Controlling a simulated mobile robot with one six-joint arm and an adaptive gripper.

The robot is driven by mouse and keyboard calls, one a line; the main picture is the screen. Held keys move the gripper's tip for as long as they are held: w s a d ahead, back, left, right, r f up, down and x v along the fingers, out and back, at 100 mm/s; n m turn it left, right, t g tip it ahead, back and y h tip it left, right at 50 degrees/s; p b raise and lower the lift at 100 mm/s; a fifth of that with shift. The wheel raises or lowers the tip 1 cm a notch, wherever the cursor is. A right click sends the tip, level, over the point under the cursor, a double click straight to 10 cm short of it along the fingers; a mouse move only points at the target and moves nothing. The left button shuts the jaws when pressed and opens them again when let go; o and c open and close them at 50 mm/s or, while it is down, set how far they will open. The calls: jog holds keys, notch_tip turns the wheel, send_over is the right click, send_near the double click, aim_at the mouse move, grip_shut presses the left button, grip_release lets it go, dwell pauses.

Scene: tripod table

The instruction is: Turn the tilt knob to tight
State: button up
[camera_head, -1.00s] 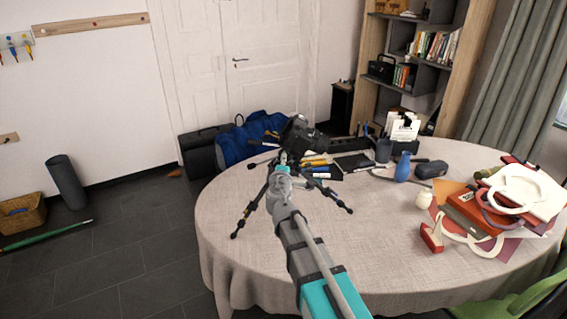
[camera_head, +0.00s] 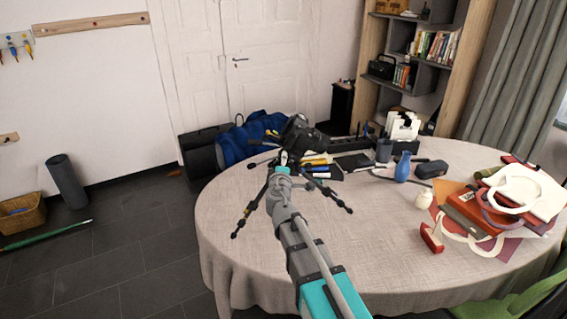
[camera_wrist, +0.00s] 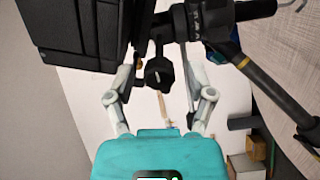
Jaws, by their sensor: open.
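A black camera (camera_head: 304,136) sits on a small black tripod (camera_head: 338,201) on the round table; my arm hides part of the tripod. In the wrist view the camera body (camera_wrist: 70,35) fills the upper left. A black knob (camera_wrist: 158,73) hangs below the tripod head and lies between the two pale fingers of my gripper (camera_wrist: 160,58). The fingers are open, one on each side of the knob, with visible gaps. I cannot tell the knob's depth relative to the fingertips. In the head view my gripper (camera_head: 283,160) is just below the camera.
A black tripod handle (camera_wrist: 265,80) crosses the right of the wrist view, close to the right finger. The table (camera_head: 370,240) is bare at front.

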jog(key=s, duration=0.7)
jog(key=shift+s, duration=0.1)
dwell(0.4)
jog(key=s+d+f+m+g+h+p, duration=0.2)
jog(key=d+m+g+h+p, duration=0.15)
jog(key=d+m, duration=0.45)
jog(key=s+d+f+m+g+h+p, duration=0.25)
jog(key=d+g, duration=0.25)
jog(key=d, duration=0.7)
jog(key=s+d+f+m+g+y+p, duration=0.1)
jog(key=s+f+m+g+y+p, duration=0.1)
jog(key=s, duration=0.4)
jog(key=s+d+f+m+g+y+p, duration=0.1)
jog(key=s+d+m+g+y+p, duration=0.1)
jog(key=s+g, duration=0.5)
jog(key=shift+s+f+m+y, duration=0.25)
jog(key=shift+f+m+y, duration=0.1)
jog(key=shift+m+y, duration=0.6)
jog(key=shift+g, duration=0.25)
